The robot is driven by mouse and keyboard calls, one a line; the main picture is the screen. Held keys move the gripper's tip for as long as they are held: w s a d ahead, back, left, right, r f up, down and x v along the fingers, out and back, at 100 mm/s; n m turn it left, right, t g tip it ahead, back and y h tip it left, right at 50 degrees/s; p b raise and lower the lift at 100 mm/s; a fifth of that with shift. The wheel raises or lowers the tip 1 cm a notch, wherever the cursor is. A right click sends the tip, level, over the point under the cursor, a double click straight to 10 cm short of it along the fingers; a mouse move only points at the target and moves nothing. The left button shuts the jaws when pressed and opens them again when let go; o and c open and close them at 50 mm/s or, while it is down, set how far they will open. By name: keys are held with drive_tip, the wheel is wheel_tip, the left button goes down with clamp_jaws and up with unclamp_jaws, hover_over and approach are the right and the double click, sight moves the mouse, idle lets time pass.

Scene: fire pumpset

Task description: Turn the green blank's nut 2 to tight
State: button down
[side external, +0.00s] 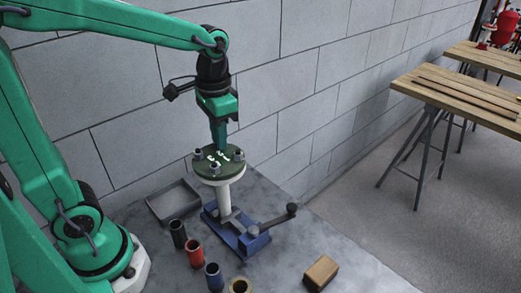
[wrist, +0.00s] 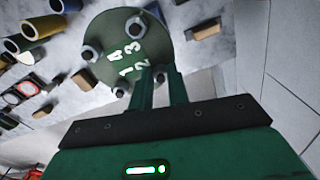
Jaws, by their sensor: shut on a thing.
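The green blank (side external: 207,168) is a round plate lying flat on a pale pipe stand. In the wrist view the blank (wrist: 105,30) carries white numerals 1 to 4 near its middle, with nuts around its rim. My gripper (side external: 220,150) points down at the blank's far side. In the wrist view my gripper (wrist: 158,74) is shut around nut 2 (wrist: 160,76), beside the numeral 2. The fingers hide most of this nut, and how tight it is cannot be told. Other nuts show near numerals 4 (wrist: 91,52), 1 (wrist: 121,89) and 3 (wrist: 153,12).
A blue vise (side external: 252,244) with a dark handle holds the stand. A grey tray (side external: 173,202) lies left of it. Black (side external: 178,235), red (side external: 195,253) and blue (side external: 214,278) cylinders and a wooden block (side external: 321,273) stand in front. A block wall (side external: 285,80) rises close behind.

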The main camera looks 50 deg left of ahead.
drive_tip(key=m, duration=0.5)
drive_tip(key=shift+w+m, duration=0.1)
drive_tip(key=shift+m, duration=0.2)
drive_tip(key=m, duration=0.6)
drive_tip(key=shift+w+a, duration=0.1)
drive_tip(key=shift+r, duration=0.1)
drive_tip(key=c, duration=1.3)
unclamp_jaws()
drive_tip(key=shift+c, duration=0.2)
drive_tip(key=shift+r, duration=3.85)
